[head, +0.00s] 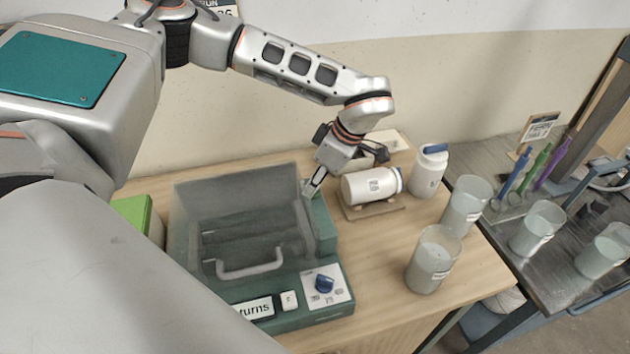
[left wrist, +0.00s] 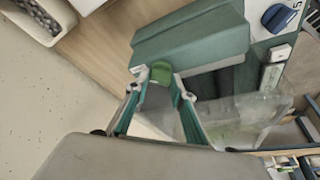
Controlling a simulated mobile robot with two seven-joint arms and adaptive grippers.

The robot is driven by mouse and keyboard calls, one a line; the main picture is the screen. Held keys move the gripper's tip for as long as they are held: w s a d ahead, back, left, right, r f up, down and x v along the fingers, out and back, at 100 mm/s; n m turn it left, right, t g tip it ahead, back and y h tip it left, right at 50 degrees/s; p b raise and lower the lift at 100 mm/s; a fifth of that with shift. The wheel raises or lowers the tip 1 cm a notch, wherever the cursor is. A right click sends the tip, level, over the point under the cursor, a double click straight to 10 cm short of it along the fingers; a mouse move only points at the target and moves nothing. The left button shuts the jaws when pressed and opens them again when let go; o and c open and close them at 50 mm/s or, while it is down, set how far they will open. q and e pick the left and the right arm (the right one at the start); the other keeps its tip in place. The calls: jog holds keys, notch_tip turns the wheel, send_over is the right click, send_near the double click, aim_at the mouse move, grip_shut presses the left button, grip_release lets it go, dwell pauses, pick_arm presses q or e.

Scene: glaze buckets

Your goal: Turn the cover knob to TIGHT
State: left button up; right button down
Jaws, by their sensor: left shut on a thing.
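The green machine (head: 318,315) stands on the wooden bench under a see-through grey cover (head: 235,205) with a pale handle (head: 250,269). The cover looks lowered over dark rollers. My left gripper (head: 312,187) is at the back right corner of the machine. In the left wrist view its fingers (left wrist: 160,76) are shut on a small green knob (left wrist: 160,70) at the end of the green housing (left wrist: 190,38). In the head view the fingers hide this knob. I cannot read any TIGHT mark. My right gripper is not in view.
A blue dial (head: 324,283) sits on the front panel. A white jar (head: 372,186) lies on a wooden rest (head: 378,211) right of my gripper; another jar (head: 428,172) stands behind. Clear buckets (head: 433,262) stand at the right.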

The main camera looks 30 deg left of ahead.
pick_arm(q)
jog(key=o, duration=1.1)
jog(key=v, duration=0.8)
